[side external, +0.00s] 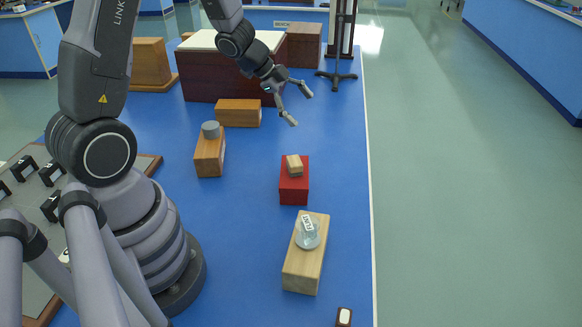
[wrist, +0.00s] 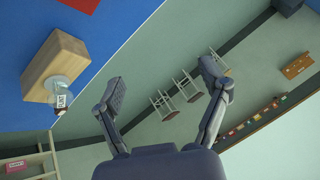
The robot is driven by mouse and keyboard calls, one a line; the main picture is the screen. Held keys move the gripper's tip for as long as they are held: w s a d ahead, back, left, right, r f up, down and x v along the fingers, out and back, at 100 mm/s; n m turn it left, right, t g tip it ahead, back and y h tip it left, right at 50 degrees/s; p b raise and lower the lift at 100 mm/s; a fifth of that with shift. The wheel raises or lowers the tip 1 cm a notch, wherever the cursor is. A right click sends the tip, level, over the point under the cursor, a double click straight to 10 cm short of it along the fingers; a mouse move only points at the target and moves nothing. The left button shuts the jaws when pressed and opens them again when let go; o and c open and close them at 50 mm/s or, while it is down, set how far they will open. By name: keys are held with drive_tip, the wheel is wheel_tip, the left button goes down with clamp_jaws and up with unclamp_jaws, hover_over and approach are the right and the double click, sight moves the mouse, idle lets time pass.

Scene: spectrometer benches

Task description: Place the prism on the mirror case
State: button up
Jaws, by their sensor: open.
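I cannot tell for sure which piece is the prism or the mirror case. In the side view a pale wooden box (side external: 305,268) carries a round clear-grey piece (side external: 308,240) with an upright labelled part. A red box (side external: 294,190) behind it carries a small wooden block (side external: 294,165). My gripper (side external: 300,107) is open and empty, in the air behind and above the red box. In the wrist view, my gripper (wrist: 163,80) has its fingers spread with nothing between them. The pale box (wrist: 60,65) with the labelled piece (wrist: 62,92) is at the left.
A brown box (side external: 209,160) with a grey cylinder (side external: 211,130) and another wooden box (side external: 238,113) stand left of the red box. A dark red chest (side external: 215,88) and a stand (side external: 337,74) are at the back. The blue bench (side external: 335,185) ends at its right edge.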

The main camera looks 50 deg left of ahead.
drive_tip(key=s+a+r+n+t+y, duration=0.1)
drive_tip(key=s+a+r+n+y, duration=0.2)
drive_tip(key=r, duration=0.4)
drive_tip(key=s+a+r+n+t+y, duration=0.1)
drive_tip(key=s+r+n+y, duration=0.1)
drive_tip(key=r+n+y, duration=0.35)
drive_tip(key=s+d+r+n+g+h, duration=0.1)
drive_tip(key=s+d, duration=0.1)
drive_tip(key=s, duration=0.4)
drive_tip(key=s+d+r+n+g+h, duration=0.1)
drive_tip(key=s+d+r+n+h, duration=0.1)
drive_tip(key=s, duration=0.4)
drive_tip(key=s+d+r+n+g+h, duration=0.1)
drive_tip(key=s+d+r+n, duration=0.1)
drive_tip(key=s, duration=0.5)
drive_tip(key=shift+d+r, duration=0.2)
drive_tip(key=shift+d, duration=0.6)
